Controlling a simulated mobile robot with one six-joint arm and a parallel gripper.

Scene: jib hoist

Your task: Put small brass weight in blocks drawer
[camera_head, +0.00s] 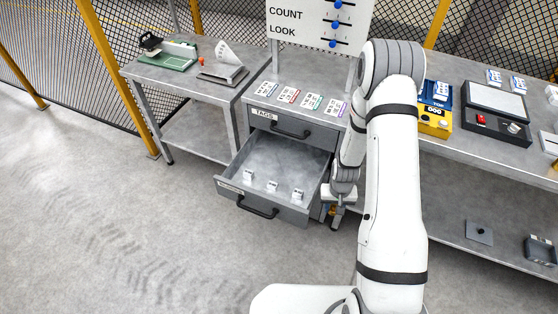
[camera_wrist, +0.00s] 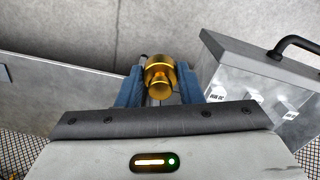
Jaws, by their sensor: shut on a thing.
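The small brass weight (camera_wrist: 160,76) is held between the blue-padded fingers of my gripper (camera_wrist: 160,88) in the wrist view. In the head view my gripper (camera_head: 336,212) is just right of the open lower drawer (camera_head: 258,206), outside its side wall; the weight is mostly hidden there. The drawer is pulled well out, and three small white labelled blocks (camera_head: 272,186) stand in its front part. Its back part is bare. The label on its front is too small to read. The drawer (camera_wrist: 255,62) also shows at the right of the wrist view.
A shut drawer marked TAGS (camera_head: 310,137) is above the open one. Several tag cards (camera_head: 289,95) lie on the cabinet top. A bench with a yellow and blue box (camera_head: 434,108) stands to the right. The floor in front of the drawer is clear.

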